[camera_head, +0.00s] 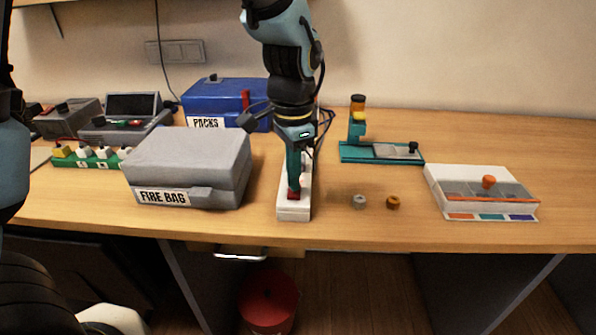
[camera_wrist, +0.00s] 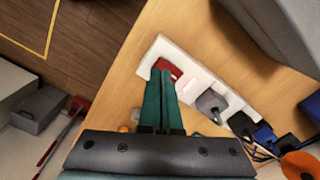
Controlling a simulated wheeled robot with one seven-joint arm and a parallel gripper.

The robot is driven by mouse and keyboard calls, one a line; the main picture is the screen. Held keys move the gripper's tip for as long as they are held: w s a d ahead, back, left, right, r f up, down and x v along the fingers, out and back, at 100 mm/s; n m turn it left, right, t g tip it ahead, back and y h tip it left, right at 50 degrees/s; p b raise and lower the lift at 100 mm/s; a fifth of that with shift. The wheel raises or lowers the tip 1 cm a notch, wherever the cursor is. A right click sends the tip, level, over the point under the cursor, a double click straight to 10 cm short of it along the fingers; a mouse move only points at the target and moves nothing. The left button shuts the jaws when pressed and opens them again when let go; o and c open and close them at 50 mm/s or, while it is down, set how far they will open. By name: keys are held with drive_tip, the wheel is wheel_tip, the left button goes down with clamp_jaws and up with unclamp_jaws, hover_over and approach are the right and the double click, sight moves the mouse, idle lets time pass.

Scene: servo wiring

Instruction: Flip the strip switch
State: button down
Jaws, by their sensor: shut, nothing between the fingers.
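The white power strip (camera_head: 295,211) lies on the desk in the middle of the head view, pointing away from me. In the wrist view the strip (camera_wrist: 192,82) runs diagonally, with a red switch (camera_wrist: 168,67) at its near end and plugs along the rest. My gripper (camera_head: 293,188) is shut and empty, pointing down at the switch. In the wrist view the closed green fingertips (camera_wrist: 161,75) are right at the switch and cover part of it. I cannot tell whether they press on it or which way the switch is tipped.
A grey box marked FIRE BAG (camera_head: 190,165) stands close left of the strip. A blue PACKS box (camera_head: 225,100) is behind. Two small knobs (camera_head: 376,202) lie to the right, before a teal fixture (camera_head: 380,152). A white tray box (camera_head: 482,195) stands farther right.

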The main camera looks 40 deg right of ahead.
drive_tip(key=shift+f+b, duration=0.65)
drive_tip(key=shift+f, duration=0.3)
idle(0.7)
wheel_tip(320, 180, up, 7)
drive_tip(key=p, duration=0.6)
drive_tip(key=shift+r, duration=0.1)
idle(0.6)
drive_tip(key=w+a+n, duration=0.2)
drive_tip(key=w+a, duration=0.1)
drive_tip(key=a, duration=0.2)
drive_tip(key=w+a+n, duration=0.3)
drive_tip(key=w+a, duration=0.1)
drive_tip(key=a, duration=0.1)
drive_tip(key=w+a+r+n, duration=0.1)
drive_tip(key=w+a+n, duration=0.2)
drive_tip(key=w+a, duration=0.1)
drive_tip(key=shift+w+a+t+h, duration=0.25)
drive_tip(key=shift+a+t+h, duration=0.05)
drive_tip(key=shift+a, duration=0.15)
drive_tip(key=w+a+n+t, duration=0.1)
drive_tip(key=a+n, duration=0.9)
drive_tip(key=a, duration=1)
drive_tip(key=shift+w+n, duration=0.25)
drive_tip(key=shift+n, duration=0.05)
